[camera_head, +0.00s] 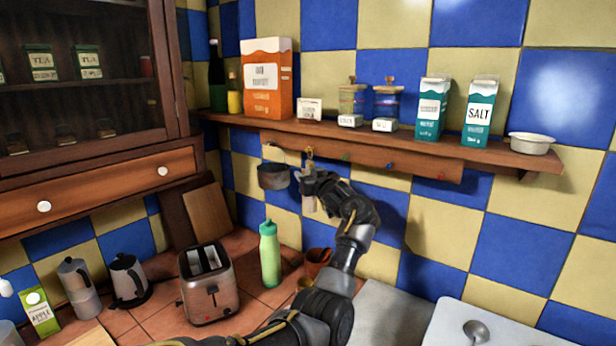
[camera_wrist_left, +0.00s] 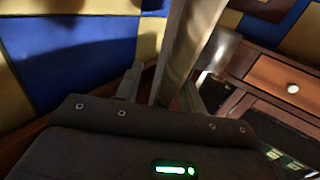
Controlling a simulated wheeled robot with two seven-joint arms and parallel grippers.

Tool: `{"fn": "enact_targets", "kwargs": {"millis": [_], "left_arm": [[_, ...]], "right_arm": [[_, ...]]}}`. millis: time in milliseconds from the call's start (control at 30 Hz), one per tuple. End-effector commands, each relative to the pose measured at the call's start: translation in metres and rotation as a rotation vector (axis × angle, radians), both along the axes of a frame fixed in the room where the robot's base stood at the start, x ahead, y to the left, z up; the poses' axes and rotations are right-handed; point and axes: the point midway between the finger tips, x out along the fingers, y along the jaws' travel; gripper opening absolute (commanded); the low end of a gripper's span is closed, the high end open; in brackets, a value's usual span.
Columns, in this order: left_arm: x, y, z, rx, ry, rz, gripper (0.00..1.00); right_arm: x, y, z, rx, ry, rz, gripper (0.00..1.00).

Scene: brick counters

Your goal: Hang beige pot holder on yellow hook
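The beige pot holder (camera_head: 309,203) shows as a small pale strip under my left gripper in the head view. In the left wrist view, a tall greyish-beige strip (camera_wrist_left: 186,45), likely the pot holder edge-on, rises between my fingers. The yellow hook (camera_head: 309,152) is on the wooden rail just above my left gripper (camera_head: 308,182). Whether the holder's loop is on the hook is hidden. In the wrist view my left gripper's fingers (camera_wrist_left: 160,88) stand apart, with a gap between the left finger and the strip. My right gripper is not in view.
A dark pot (camera_head: 273,176) hangs just left of my gripper. Red, blue and green hooks are on the rail (camera_head: 420,170) to the right, with free wall below. A shelf (camera_head: 390,137) with boxes and jars is above. A green bottle (camera_head: 269,252) and toaster (camera_head: 208,283) stand below.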

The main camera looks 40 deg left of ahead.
Motion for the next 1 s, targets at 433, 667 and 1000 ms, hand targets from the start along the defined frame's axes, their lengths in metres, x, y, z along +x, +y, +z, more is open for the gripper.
{"fn": "enact_targets", "kwargs": {"millis": [433, 667, 1000], "left_arm": [[-0.028, -0.067, -0.003, 0.000, -0.003, -0.003, 0.39], [-0.040, -0.093, -0.001, -0.001, -0.002, -0.001, 0.39], [-0.043, -0.099, 0.001, 0.000, 0.000, -0.001, 0.39]], "right_arm": [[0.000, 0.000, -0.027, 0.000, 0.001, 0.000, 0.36], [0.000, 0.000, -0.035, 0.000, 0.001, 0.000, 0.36], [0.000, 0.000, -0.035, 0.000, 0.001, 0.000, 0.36]]}}
